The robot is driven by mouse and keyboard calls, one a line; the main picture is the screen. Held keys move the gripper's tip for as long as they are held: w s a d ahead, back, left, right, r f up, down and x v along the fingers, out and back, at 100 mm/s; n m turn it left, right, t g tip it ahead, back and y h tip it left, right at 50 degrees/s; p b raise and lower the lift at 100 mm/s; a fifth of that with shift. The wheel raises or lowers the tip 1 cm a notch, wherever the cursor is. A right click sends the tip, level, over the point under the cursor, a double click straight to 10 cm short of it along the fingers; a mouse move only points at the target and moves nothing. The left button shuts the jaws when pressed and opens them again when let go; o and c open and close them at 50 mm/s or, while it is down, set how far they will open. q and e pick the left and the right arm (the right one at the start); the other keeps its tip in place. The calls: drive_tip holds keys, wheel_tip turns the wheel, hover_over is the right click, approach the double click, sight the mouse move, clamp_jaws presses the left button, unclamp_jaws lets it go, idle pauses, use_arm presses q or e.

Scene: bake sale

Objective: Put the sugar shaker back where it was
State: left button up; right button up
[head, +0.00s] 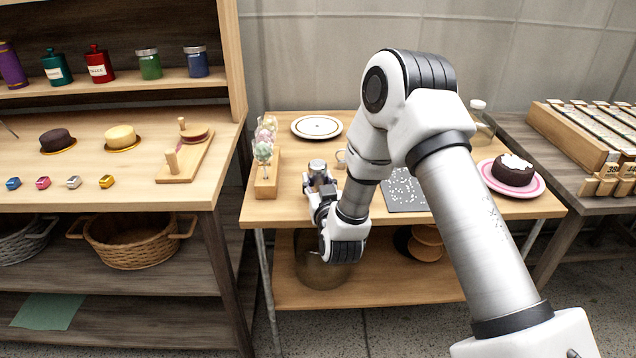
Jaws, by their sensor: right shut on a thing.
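The sugar shaker (317,167), with a silvery top, stands out at the fingers of my right gripper (320,184) over the left-middle part of the central wooden table (290,210). My right gripper is shut on the shaker. The gripper hides its lower part, so I cannot tell whether it touches the tabletop. A dark mat (405,197) scattered with white specks lies to the right, partly behind my right arm. My left gripper is not in view.
A wooden stand of pastel pops (267,178) is close on the left. A ringed plate (316,127) lies behind, and a small cup (341,158) is near the shaker. A chocolate cake (513,170) on a pink plate (540,186) and a bottle (483,125) are right.

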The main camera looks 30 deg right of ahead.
drive_tip(key=shift+s, duration=0.1)
drive_tip(key=o, duration=1.2)
drive_tip(key=shift+f, duration=0.1)
